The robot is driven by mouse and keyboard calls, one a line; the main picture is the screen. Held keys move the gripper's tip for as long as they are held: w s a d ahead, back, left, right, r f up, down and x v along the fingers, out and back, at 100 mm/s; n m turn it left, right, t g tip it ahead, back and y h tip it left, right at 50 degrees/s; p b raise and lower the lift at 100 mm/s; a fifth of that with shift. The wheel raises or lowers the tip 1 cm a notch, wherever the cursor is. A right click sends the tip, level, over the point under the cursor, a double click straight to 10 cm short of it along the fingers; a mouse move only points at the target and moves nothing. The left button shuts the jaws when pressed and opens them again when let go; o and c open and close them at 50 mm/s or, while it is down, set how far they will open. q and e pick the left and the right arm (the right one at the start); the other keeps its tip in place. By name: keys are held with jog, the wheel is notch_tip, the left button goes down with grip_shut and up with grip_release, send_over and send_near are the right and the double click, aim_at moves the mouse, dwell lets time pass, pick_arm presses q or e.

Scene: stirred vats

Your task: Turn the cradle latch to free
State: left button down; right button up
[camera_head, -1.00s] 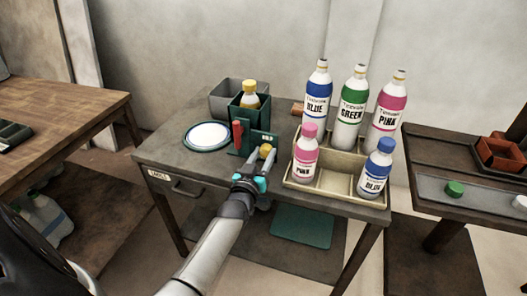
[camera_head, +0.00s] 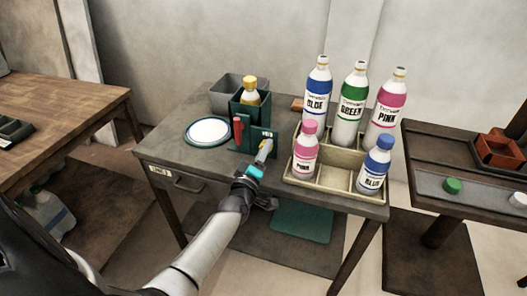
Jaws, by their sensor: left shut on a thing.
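The green cradle (camera_head: 262,137) stands on the grey table, with a yellow-capped bottle (camera_head: 250,92) upright in its holder. A red upright handle (camera_head: 238,131) is at its left side. The cradle latch, a small yellow knob (camera_head: 266,143), is low on the cradle's front and mostly hidden by my fingers. My left gripper (camera_head: 263,153) is shut on the latch knob, its fingers seen nearly edge-on. The exact angle of the latch cannot be told. My right gripper is not in view.
A beige crate (camera_head: 334,181) right of my gripper holds a small pink bottle (camera_head: 305,148) and a small blue bottle (camera_head: 375,165). A white plate (camera_head: 208,131) lies left of the cradle, and a grey bin (camera_head: 226,97) stands behind.

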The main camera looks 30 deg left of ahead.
pick_arm(q)
jog(key=n, duration=0.2)
jog(key=shift+n, duration=0.4)
jog(key=shift+n+b, duration=0.4)
jog(key=shift+n, duration=1.5)
jog(key=shift+n+b, duration=0.35)
jog(key=shift+n, duration=0.35)
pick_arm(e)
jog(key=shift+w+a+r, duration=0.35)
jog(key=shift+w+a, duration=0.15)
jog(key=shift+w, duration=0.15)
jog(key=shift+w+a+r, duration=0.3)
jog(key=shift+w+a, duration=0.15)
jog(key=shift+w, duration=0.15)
pick_arm(q)
jog(key=shift+n, duration=0.3)
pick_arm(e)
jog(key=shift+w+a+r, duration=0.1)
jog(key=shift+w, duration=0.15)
pick_arm(q)
jog(key=shift+c, duration=2.1)
grip_release()
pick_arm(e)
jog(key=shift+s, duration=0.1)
